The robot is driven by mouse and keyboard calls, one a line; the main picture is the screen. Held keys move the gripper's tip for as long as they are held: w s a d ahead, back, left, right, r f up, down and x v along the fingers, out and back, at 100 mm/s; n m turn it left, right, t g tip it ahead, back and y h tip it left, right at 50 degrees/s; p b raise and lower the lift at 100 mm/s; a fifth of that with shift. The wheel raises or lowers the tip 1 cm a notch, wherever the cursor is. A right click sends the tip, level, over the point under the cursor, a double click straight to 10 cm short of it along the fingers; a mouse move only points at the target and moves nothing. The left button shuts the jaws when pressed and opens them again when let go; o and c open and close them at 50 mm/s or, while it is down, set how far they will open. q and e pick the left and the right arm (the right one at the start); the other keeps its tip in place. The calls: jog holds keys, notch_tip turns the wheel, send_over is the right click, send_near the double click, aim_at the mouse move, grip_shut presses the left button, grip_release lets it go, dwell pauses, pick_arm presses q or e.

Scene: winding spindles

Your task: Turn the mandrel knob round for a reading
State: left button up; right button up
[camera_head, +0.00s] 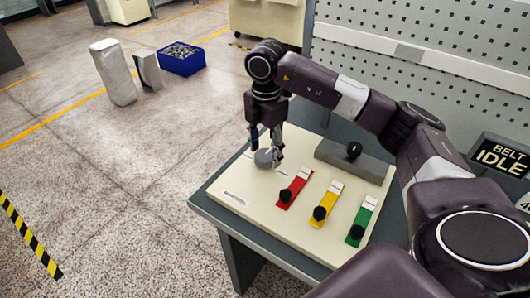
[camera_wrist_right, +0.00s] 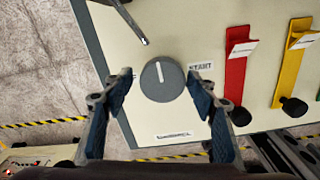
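A round grey knob (camera_head: 264,159) with a white pointer line sits on the cream panel (camera_head: 240,178). In the right wrist view the knob (camera_wrist_right: 162,82) has its line pointing up, tilted slightly left. A START label (camera_wrist_right: 201,66) is at its right; a label at its left is mostly hidden by a finger. My right gripper (camera_head: 266,147) points down over the knob. In the wrist view its blue-padded fingers (camera_wrist_right: 160,84) are spread on either side of the knob, with small gaps seeming to show. My left gripper is not in view.
Red (camera_head: 293,187), yellow (camera_head: 327,200) and green (camera_head: 362,219) strips with black knobs lie right of the grey knob. A grey block (camera_head: 370,165) with a black ball knob (camera_head: 354,150) stands behind them. A BELT IDLE sign (camera_head: 500,157) is at the right.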

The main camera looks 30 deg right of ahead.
aim_at(265, 154)
jog(key=shift+o, duration=0.4)
jog(key=shift+s+a+f, duration=0.1)
jog(key=shift+f, duration=0.05)
notch_tip(265, 154, up, 12)
dwell(0.7)
